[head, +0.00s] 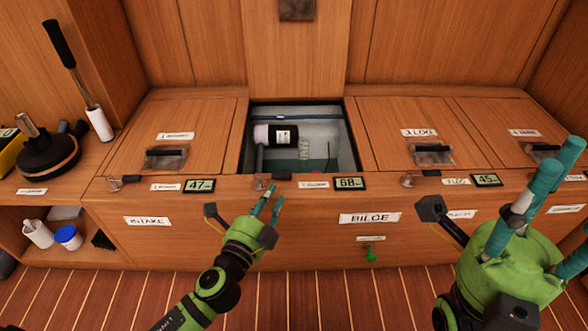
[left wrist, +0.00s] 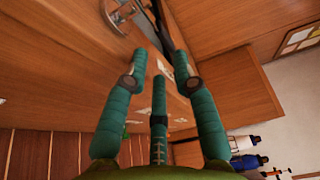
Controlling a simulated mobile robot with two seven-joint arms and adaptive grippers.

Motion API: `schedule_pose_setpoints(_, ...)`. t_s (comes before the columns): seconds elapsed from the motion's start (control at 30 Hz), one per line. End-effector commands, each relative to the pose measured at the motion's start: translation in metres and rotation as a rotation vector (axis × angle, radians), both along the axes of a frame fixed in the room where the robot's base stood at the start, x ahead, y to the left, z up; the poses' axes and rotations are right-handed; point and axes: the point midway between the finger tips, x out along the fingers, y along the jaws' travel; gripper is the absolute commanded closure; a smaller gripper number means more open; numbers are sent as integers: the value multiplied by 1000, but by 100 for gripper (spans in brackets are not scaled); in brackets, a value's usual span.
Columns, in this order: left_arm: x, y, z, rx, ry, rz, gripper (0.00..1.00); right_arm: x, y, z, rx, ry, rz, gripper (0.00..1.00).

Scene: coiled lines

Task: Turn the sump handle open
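The small metal handle with a black grip (head: 281,176) sits on the front ledge below the open middle hatch, beside a label I cannot read clearly. Its metal pivot (head: 260,184) is just left of the grip. My left gripper (head: 270,197) is just in front of and below this handle, fingers pointing up at it. In the left wrist view its teal fingers (left wrist: 158,65) are spread with nothing between them, and a metal fitting (left wrist: 118,14) shows beyond the left fingertip. I cannot tell whether a finger touches the handle. My right gripper (head: 556,172) is open and empty at the right.
The open hatch (head: 246,150) holds a black-and-white cylinder (head: 276,135) and a coil (head: 304,149). Similar handles sit left (head: 116,184) and right (head: 408,181). A green knob (head: 370,252) is on the front panel. Number displays (head: 350,183) line the ledge.

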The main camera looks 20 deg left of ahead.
Motion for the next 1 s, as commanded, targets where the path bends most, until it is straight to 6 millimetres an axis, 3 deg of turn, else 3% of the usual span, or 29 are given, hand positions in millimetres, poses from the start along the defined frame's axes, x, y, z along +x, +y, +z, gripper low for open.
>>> schedule_pose_setpoints(0.17, 5, -1, 2, 5, -10, -2, 73, -5, -1, 1, 5, -19, 1, 60)
schedule_pose_setpoints(0.63, 63, -8, 0, 4, -9, -2, 73, -4, 0, 7, 0, -57, -1, 60)
schedule_pose_setpoints(1.0, 70, -8, 1, 2, -5, -1, 73, -4, 1, 8, -1, -61, -2, 60)
